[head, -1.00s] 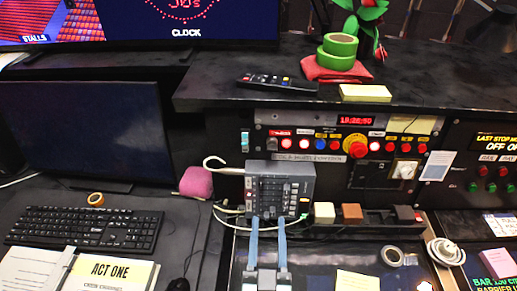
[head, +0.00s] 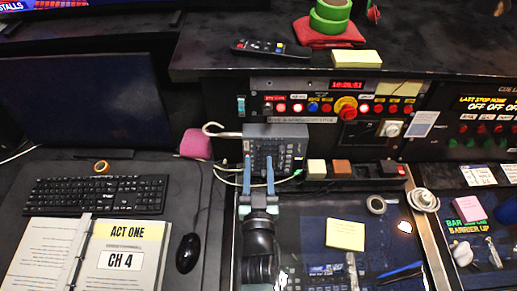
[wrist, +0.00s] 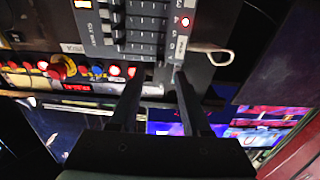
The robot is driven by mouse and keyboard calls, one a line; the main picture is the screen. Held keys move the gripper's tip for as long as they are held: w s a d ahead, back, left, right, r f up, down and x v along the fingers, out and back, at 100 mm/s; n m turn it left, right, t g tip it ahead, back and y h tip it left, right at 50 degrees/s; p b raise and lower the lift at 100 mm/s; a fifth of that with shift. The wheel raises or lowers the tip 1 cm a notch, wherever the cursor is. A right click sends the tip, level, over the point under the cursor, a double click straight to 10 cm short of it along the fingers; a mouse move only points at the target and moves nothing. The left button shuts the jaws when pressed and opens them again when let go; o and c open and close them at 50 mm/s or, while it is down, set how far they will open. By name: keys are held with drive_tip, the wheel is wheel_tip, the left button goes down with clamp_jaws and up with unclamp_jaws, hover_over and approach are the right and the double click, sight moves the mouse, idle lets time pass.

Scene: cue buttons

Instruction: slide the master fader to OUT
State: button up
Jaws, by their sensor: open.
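A small grey fader console (head: 290,131) stands below the red-lit button panel, with rows of dark slots and small buttons. The wrist view shows this console (wrist: 145,8) upside down at the top, with several slots, red-lit buttons and white labels too small to read surely. I cannot pick out the master fader knob or its OUT mark. My gripper (head: 259,162) is open and empty, its two blue-looking fingers reaching over the console's lower left part in the head view. In the wrist view the gripper (wrist: 158,72) has its fingertips at the console's edge; contact cannot be told.
A white hooked cable (head: 220,131) and a pink lump (head: 195,144) are left of the console. Cream, brown and dark blocks (head: 342,167) sit to its right. The red-lit button panel (head: 335,105) is close behind. A yellow note (head: 345,234) lies in front.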

sight(259, 147)
drive_tip(key=shift+w+b, duration=0.35)
drive_tip(key=shift+w, duration=1.8)
clamp_jaws()
